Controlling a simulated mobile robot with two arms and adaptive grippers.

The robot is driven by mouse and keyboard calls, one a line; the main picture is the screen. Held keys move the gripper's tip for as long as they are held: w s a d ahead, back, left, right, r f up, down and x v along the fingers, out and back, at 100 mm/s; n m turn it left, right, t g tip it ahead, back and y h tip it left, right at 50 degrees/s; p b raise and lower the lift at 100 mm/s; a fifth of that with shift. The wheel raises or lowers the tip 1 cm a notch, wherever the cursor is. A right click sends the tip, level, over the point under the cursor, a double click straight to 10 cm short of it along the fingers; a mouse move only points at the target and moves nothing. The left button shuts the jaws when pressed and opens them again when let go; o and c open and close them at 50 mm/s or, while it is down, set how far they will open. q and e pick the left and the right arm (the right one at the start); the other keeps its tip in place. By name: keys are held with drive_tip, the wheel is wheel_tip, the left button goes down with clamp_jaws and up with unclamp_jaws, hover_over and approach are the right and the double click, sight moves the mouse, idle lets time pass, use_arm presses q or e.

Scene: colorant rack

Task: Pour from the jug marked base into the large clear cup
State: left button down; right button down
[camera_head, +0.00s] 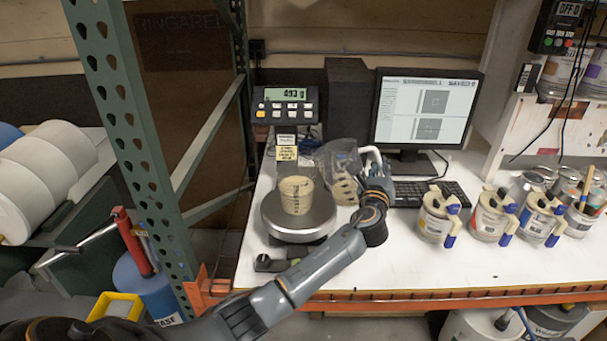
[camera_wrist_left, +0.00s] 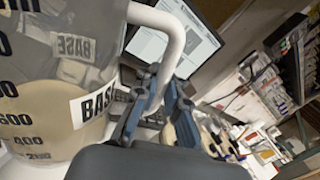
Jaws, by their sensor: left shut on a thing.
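The clear jug marked BASE (camera_head: 343,186) is right of the cup, with beige liquid in its lower part. Its mark and white handle show closely in the left wrist view (camera_wrist_left: 93,104). My left gripper (camera_head: 374,170) is shut on the jug's handle, on the jug's right side; its fingers also show in the wrist view (camera_wrist_left: 160,100). I cannot tell whether the jug's bottom touches the table. The large clear cup (camera_head: 296,196) stands upright on the round scale pan (camera_head: 299,224) and looks beige inside. My right gripper is not in view.
The scale's display (camera_head: 286,104) is lit behind the cup. A monitor (camera_head: 428,105) and keyboard (camera_head: 425,192) stand behind and right of the jug. Several labelled cans (camera_head: 438,219) stand on the right of the white table. The table's front middle is clear.

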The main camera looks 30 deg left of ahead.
use_arm(q)
drive_tip(key=shift+w+d+f+m, duration=0.5)
drive_tip(key=shift+d+f+m, duration=0.55)
drive_tip(key=shift+f+m, duration=2.1)
wheel_tip(320, 180, up, 3)
drive_tip(key=n+p, duration=0.1)
drive_tip(key=p, duration=0.3)
drive_tip(key=shift+n+g, duration=0.3)
drive_tip(key=shift+n, duration=0.05)
